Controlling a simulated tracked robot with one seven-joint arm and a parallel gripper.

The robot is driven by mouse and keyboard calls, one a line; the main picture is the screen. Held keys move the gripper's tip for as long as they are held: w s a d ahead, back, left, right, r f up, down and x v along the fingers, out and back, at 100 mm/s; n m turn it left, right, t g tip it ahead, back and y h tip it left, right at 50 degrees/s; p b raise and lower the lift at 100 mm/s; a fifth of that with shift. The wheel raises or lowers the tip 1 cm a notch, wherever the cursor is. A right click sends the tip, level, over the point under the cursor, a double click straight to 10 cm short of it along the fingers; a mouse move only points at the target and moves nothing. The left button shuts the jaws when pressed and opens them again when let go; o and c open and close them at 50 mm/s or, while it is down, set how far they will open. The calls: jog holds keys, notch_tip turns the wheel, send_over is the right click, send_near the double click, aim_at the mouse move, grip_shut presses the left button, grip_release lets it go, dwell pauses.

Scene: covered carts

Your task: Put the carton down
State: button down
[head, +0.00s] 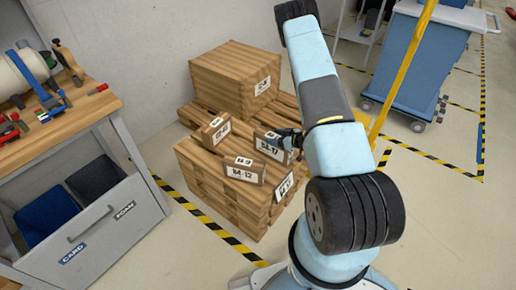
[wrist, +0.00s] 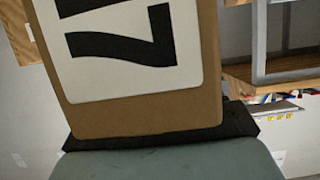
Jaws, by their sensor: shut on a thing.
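A brown carton with a white label ending in "17" (head: 268,147) is in my gripper (head: 288,139) at the right side of the wooden pallet stack (head: 215,185). In the wrist view the carton (wrist: 140,118) fills the upper middle, its large label turned sideways, and the dark jaw (wrist: 240,122) lies across its lower end. The far finger is hidden. I cannot tell whether the carton's underside touches the stack or hangs just above it.
Two other small cartons sit on the stack, one at the front (head: 238,171) and one behind it (head: 216,130). A big wooden crate (head: 235,80) stands at the back. A workbench (head: 65,120) is at left, a blue covered cart (head: 415,55) at right.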

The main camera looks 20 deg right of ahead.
aim_at(266, 146)
jog(key=w+a+f, duration=0.1)
jog(key=f, duration=0.1)
jog(key=w+f, duration=0.1)
jog(key=f, duration=0.1)
jog(key=w+a+f, duration=0.1)
jog(key=w+f, duration=0.1)
jog(key=shift+a, duration=0.35)
jog(key=shift+w+f, duration=0.15)
jog(key=shift+f, duration=1.35)
jog(key=shift+c, duration=0.8)
grip_release()
